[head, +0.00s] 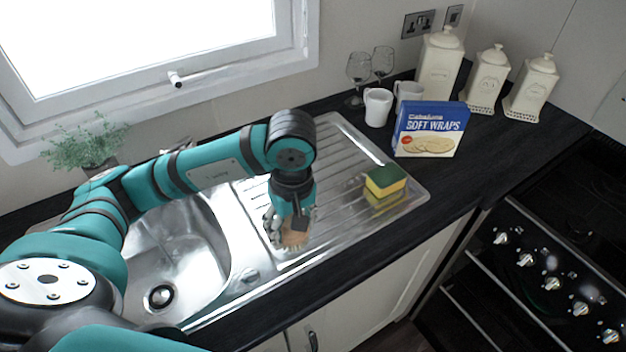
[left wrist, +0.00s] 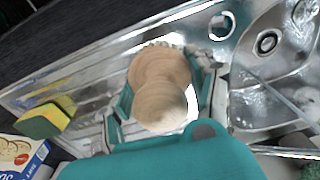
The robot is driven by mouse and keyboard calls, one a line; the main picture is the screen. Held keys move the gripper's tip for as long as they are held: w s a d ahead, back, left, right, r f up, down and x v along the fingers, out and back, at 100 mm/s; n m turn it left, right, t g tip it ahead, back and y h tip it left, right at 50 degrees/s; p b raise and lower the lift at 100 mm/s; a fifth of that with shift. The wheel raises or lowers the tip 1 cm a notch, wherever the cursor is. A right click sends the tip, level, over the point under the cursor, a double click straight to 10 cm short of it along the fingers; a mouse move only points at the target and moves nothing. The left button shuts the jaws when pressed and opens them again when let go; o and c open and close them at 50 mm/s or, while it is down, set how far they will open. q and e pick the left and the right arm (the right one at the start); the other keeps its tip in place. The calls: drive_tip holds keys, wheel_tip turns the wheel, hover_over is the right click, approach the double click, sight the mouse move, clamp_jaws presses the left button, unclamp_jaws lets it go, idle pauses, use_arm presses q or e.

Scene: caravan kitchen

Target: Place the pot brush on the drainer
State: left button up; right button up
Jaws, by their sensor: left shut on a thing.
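The pot brush (left wrist: 160,88) has a round pale wooden handle and fills the middle of the left wrist view. In the head view its lower part and bristles (head: 292,243) show under my left gripper (head: 288,222). My left gripper is shut on the brush, with a finger on each side of it in the left wrist view. The brush is over the left end of the ribbed steel drainer (head: 335,150), near the sink bowl. I cannot tell whether the bristles touch the drainer. My right gripper is not in view.
A yellow and green sponge (head: 385,182) lies on the drainer's right part. A soft wraps box (head: 430,130), mugs (head: 378,106), glasses and cream canisters (head: 440,65) stand behind and right. The sink bowl (head: 175,255) is left. The drainer's middle is clear.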

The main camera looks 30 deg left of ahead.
use_arm(q)
drive_tip(key=shift+s+a+f+n, duration=0.15)
drive_tip(key=shift+s+a+n, duration=0.05)
drive_tip(key=shift+a+n, duration=0.1)
drive_tip(key=shift+w+a, duration=0.15)
drive_tip(key=shift+w, duration=0.2)
drive_tip(key=w+a+p, duration=0.1)
drive_tip(key=w+a, duration=0.1)
drive_tip(key=w, duration=0.2)
drive_tip(key=w+a+p, duration=0.2)
drive_tip(key=w, duration=0.2)
drive_tip(key=w+a+f+p, duration=0.1)
drive_tip(key=w+p, duration=0.1)
drive_tip(key=w, duration=0.2)
drive_tip(key=shift+w+a, duration=0.2)
drive_tip(key=shift+a, duration=0.2)
drive_tip(key=shift+w+a+f, duration=0.2)
drive_tip(key=shift+w+a, duration=0.05)
drive_tip(key=shift+w, duration=0.3)
wheel_tip(320, 180, down, 3)
drive_tip(key=shift+w+r+p, duration=0.1)
drive_tip(key=shift+p, duration=1)
drive_tip(key=shift+a+f, duration=0.1)
drive_tip(key=shift+f, duration=0.25)
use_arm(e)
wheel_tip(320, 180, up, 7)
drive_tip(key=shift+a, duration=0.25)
